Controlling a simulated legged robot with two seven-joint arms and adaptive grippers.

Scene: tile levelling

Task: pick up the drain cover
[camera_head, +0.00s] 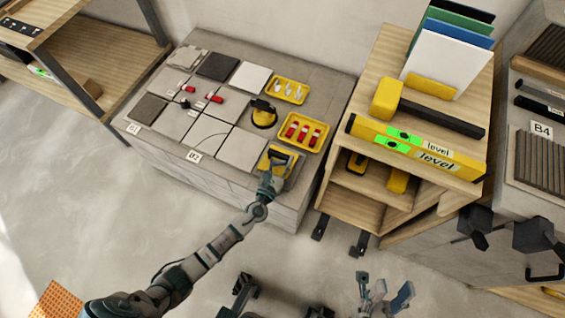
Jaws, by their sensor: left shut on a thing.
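My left gripper (271,176) reaches over the near right corner of the tiled block and is shut on a small dark piece at a yellow tray (290,166). This piece seems to be the drain cover (279,157); the gripper hides part of it. I cannot tell whether it is clear of the tray. My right gripper (381,293) is at the bottom of the view, away from the block, with its fingers spread and nothing seen between them.
Grey tiles, a yellow-black suction cup (263,113), a tray of red tools (302,132) and a tray of pale pieces (288,90) cover the block. A wooden shelf unit (345,205) with yellow levels (417,149) stands close on the right. Open floor lies in front.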

